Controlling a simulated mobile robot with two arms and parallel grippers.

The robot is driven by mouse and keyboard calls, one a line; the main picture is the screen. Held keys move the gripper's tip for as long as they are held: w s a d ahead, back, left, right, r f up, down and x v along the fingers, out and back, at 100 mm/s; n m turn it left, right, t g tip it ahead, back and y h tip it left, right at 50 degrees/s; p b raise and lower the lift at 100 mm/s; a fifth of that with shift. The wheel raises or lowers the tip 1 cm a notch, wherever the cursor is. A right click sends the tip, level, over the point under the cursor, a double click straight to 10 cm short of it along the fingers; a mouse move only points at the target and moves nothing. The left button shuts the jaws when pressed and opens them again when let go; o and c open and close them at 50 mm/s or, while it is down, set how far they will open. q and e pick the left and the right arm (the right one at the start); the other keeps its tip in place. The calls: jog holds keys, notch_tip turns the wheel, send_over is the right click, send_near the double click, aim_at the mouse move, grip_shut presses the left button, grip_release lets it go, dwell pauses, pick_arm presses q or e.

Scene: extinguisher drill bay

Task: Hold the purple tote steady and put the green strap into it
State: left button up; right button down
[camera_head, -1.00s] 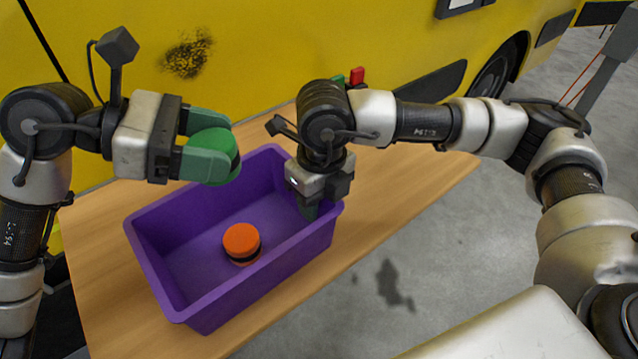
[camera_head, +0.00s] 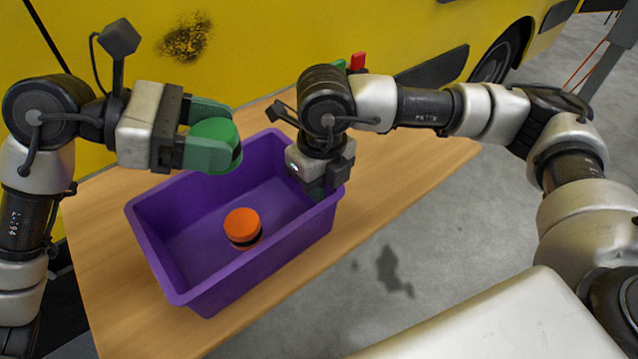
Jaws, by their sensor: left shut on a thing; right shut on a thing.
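The purple tote (camera_head: 262,281) stands on the wooden table, open side up. My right gripper (camera_head: 318,184) is shut on the tote's wall at its right corner; its fingertips are partly hidden. My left gripper (camera_head: 208,137) is shut on the green strap (camera_head: 221,131), a round roll with a dark band on its side. My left gripper's fingers are also green and cover part of the strap.
An orange roll with a dark band (camera_head: 242,226) lies on the tote's floor. The wooden table (camera_head: 400,172) is bare right of the tote. A yellow vehicle (camera_head: 262,45) stands behind the table. Small green and red things (camera_head: 357,61) show behind my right arm.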

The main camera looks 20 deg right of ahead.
pick_arm(q)
jog(key=shift+f, duration=6.05)
jog(key=o, duration=1.1)
jog(key=shift+o, duration=0.2)
jog(key=v, duration=1.2)
jog(key=shift+r, duration=0.1)
pick_arm(e)
jog(key=c, duration=1.2)
grip_release()
